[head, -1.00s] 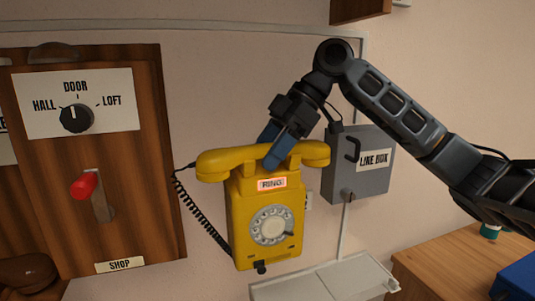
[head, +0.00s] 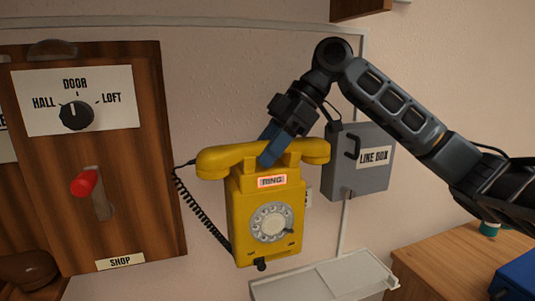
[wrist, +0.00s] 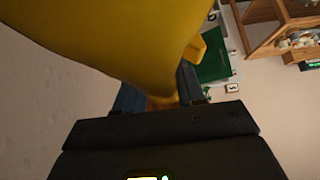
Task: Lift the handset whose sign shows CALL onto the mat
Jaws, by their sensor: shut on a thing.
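A yellow wall phone (head: 240,220) hangs on the wall, with a white dial and a lit sign (head: 272,181) reading RING. I see no sign reading CALL. Its yellow handset (head: 222,160) lies across the top, and I see no clear gap between it and the cradle. My gripper (head: 268,157) is shut on the middle of the handset from above. In the wrist view the yellow handset (wrist: 120,40) fills the upper left, close to the jaws, and hides much of the fingers. I cannot surely identify the mat.
A wooden panel (head: 150,180) with a HALL/DOOR/LOFT knob (head: 76,115) and a red-tipped lever (head: 85,184) stands left. A grey LINE BOX (head: 355,180) is right, close to the handset. A pale shelf (head: 290,287) lies below. A black coiled cord (head: 195,215) hangs left.

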